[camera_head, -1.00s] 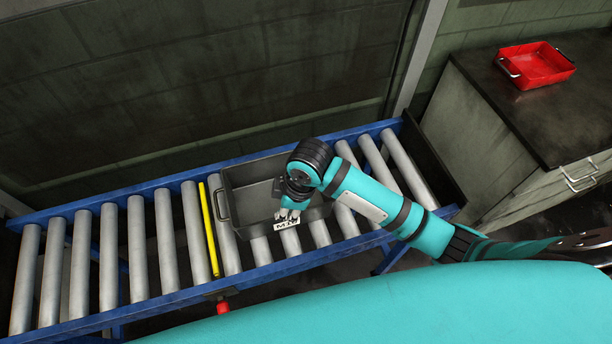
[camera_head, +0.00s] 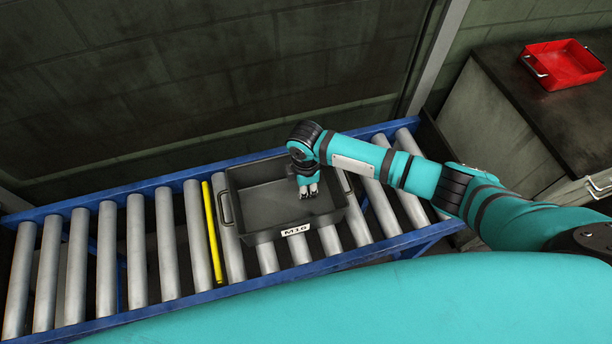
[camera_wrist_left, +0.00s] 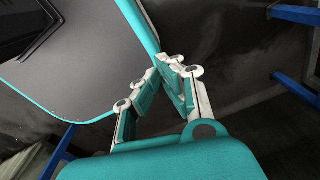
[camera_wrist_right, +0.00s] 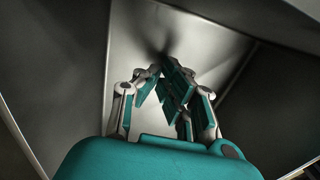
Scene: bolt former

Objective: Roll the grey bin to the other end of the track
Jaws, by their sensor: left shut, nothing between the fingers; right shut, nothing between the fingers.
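The grey bin (camera_head: 262,222), with a white label on its front side, sits on the roller track (camera_head: 166,240), right of the yellow bar (camera_head: 212,233). My right gripper (camera_head: 309,193) reaches down inside the bin near its right part. It is shut with nothing between the fingers. In the right wrist view the gripper (camera_wrist_right: 172,78) has the bin's grey inner walls (camera_wrist_right: 75,65) around it. Whether the fingers touch a wall is unclear. My left gripper (camera_wrist_left: 166,80) is shut and empty, away from the bin, and shows only in the left wrist view.
The track has blue side rails (camera_head: 160,178). Its rollers are bare left of the yellow bar. A red tray (camera_head: 562,64) stands on the dark-topped cabinet (camera_head: 515,85) at the right. A wall (camera_head: 220,80) runs behind the track.

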